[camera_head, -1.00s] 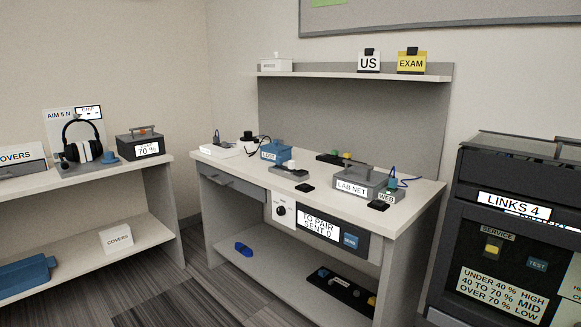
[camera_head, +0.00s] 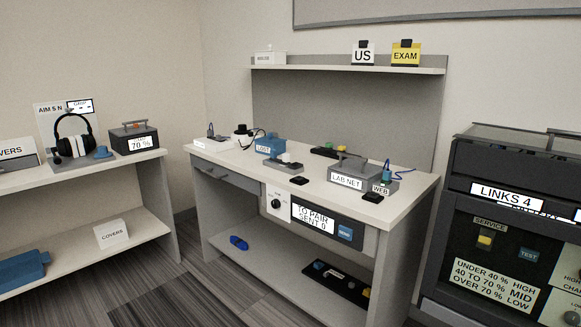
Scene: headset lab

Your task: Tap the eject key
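I cannot make out any key labelled eject. The bench's front panel (camera_head: 318,222) has a dial, a display reading "TO PAIR SENT 0" and a blue key (camera_head: 345,233) with small lettering, perhaps "SEND". The dark cabinet (camera_head: 464,213) at the right shows "LINKS 4", a yellow block (camera_head: 484,240) under "SERVICE" and a blue "TEST" key (camera_head: 529,255). Its right side is cut off by the frame. A "LAB NET" box (camera_head: 347,181) stands on the bench top. Neither of my grippers shows.
The bench top (camera_head: 230,164) also bears a blue box (camera_head: 270,144), small trays and cables. A shelf at the left holds a headset (camera_head: 74,140) and a "70 %" box (camera_head: 135,140). Striped floor (camera_head: 190,275) lies open between shelf and bench.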

